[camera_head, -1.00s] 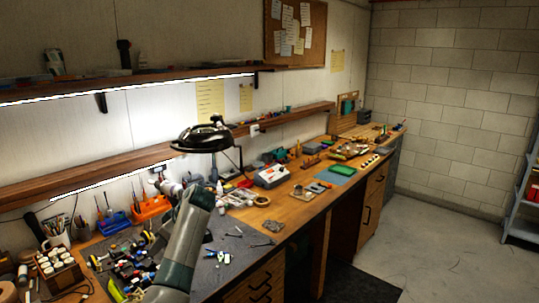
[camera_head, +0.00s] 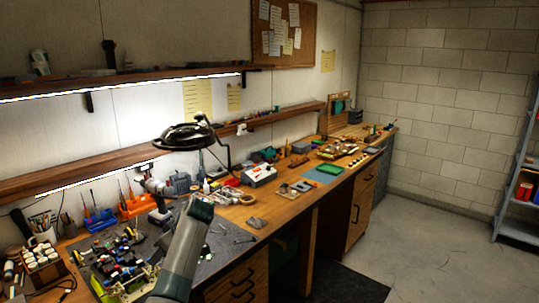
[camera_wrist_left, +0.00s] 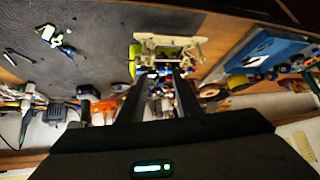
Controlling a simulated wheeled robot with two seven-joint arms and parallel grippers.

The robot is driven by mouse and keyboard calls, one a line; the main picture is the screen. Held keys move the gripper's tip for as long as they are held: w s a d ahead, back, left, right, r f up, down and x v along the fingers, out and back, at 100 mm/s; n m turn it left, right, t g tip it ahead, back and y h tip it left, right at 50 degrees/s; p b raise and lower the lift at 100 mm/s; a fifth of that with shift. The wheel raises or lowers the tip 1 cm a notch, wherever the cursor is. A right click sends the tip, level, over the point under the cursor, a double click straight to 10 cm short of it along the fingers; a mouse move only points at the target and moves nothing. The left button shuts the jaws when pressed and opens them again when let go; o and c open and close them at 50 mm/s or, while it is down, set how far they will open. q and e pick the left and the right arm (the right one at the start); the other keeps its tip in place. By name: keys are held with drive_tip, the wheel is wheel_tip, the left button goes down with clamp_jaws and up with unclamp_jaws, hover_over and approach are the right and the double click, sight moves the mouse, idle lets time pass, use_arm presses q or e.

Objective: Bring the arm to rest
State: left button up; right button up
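My left arm rises from the bottom edge of the head view; its grey-green link stands in front of the workbench (camera_head: 262,225). I cannot make out its fingertips in that view. In the left wrist view the two dark fingers of my left gripper (camera_wrist_left: 160,82) stand apart, with nothing clearly held between them. Past their tips is a cream and yellow-green racecar (camera_wrist_left: 168,48); I cannot tell whether they touch it. The racecar (camera_head: 135,285) also shows at the bottom left of the head view, on the dark mat. My right gripper is not in view.
A black lamp (camera_head: 187,135) hangs over the bench. Orange and blue tool holders (camera_head: 138,206), a rack of white-topped jars (camera_head: 42,262) and loose parts crowd the left end. A blue box (camera_wrist_left: 268,48) shows in the wrist view. The floor (camera_head: 430,255) at right is clear.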

use_arm(q)
drive_tip(key=s+d+f+m+h+b, duration=0.1)
drive_tip(key=s+f+m+b, duration=0.2)
drive_tip(key=f, duration=1.3)
drive_tip(key=s+d+f+m+h+b, duration=0.1)
drive_tip(key=s+f+m, duration=0.3)
drive_tip(key=f, duration=1.1)
drive_tip(key=s+d+f+m+h+b, duration=0.1)
drive_tip(key=s+f+m+b, duration=0.1)
drive_tip(key=s+f, duration=0.7)
drive_tip(key=s+d+f+m+h+b, duration=0.15)
drive_tip(key=s+f, duration=0.35)
drive_tip(key=f, duration=0.8)
drive_tip(key=s+d+f+m+h+b, duration=0.1)
drive_tip(key=s+f+m+b, duration=0.1)
drive_tip(key=s+f, duration=0.9)
drive_tip(key=s+d+f+m+h+b, duration=0.1)
drive_tip(key=s+f+b, duration=0.1)
drive_tip(key=s+f, duration=0.95)
drive_tip(key=s+f+m+b, duration=0.1)
drive_tip(key=s+f, duration=0.2)
drive_tip(key=s, duration=1.1)
drive_tip(key=s+f+m+g+h+b, duration=0.1)
drive_tip(key=s+f+b, duration=0.1)
drive_tip(key=s, duration=1.3)
drive_tip(key=shift+s+d+f, duration=0.25)
drive_tip(key=shift+d+f, duration=0.15)
drive_tip(key=shift+f, duration=0.1)
